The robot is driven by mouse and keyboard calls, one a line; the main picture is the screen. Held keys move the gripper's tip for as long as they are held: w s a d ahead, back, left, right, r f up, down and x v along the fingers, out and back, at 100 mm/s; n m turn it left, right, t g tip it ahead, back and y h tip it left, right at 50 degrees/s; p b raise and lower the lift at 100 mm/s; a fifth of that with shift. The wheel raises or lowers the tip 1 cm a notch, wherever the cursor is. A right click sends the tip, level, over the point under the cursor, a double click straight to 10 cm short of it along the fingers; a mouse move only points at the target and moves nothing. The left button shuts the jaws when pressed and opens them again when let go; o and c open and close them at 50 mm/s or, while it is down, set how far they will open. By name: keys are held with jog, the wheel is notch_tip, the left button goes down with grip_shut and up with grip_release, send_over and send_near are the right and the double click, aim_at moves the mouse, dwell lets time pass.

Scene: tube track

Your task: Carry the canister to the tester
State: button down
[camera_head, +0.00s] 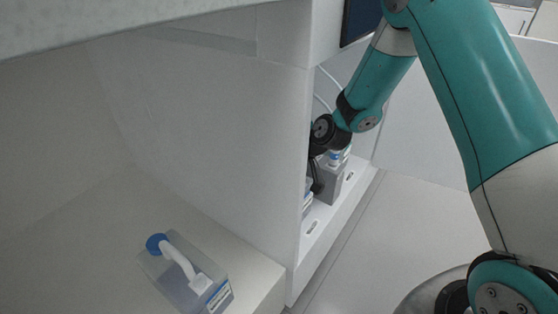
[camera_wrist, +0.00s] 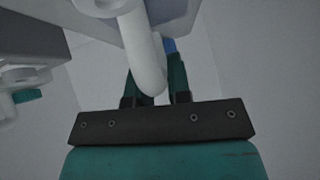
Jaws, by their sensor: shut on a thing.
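In the head view, my gripper (camera_head: 316,184) reaches into the narrow white bay at right, partly hidden behind the bay's side wall. In the wrist view, my gripper (camera_wrist: 156,85) has its fingers on either side of a white curved handle (camera_wrist: 148,50) and is shut on it. The handle belongs to a canister (camera_wrist: 182,14) with a pale grey body, and a bit of blue shows behind the fingers. In the head view, a grey canister (camera_head: 331,186) with a blue part on top stands beside my gripper. I cannot tell whether it is the held one. I cannot identify the tester.
A clear canister (camera_head: 215,278) with a blue cap, white handle and label sits in the open bay at lower left. A white dividing wall (camera_head: 220,140) separates the bays. Another labelled item (camera_head: 307,203) is partly hidden behind the wall edge. Open floor (camera_head: 400,215) lies at right.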

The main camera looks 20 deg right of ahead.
jog(key=shift+f, duration=0.1)
jog(key=c, duration=1)
grip_release()
jog(key=shift+s+d+f, duration=0.1)
jog(key=shift+f, duration=0.1)
jog(key=p+v, duration=0.6)
jog(key=v, duration=1.1)
jog(key=s+r+m+g+h, duration=0.4)
jog(key=s+r+m+h, duration=0.25)
jog(key=s, duration=0.65)
jog(key=s+a+r+n+g+y, duration=0.35)
jog(key=s+a+r+n, duration=0.55)
jog(key=a, duration=0.4)
jog(key=shift+m+t+y, duration=0.4)
jog(key=shift+m+t, duration=0.05)
jog(key=shift+m, duration=0.5)
jog(key=r+p, duration=1.1)
jog(key=p, duration=0.1)
jog(key=r+p, duration=1.1)
jog(key=r, duration=0.1)
jog(key=s+r+p, duration=0.1)
jog(key=r+p, duration=1.1)
jog(key=shift+d+p, duration=0.2)
jog(key=shift+p, duration=0.15)
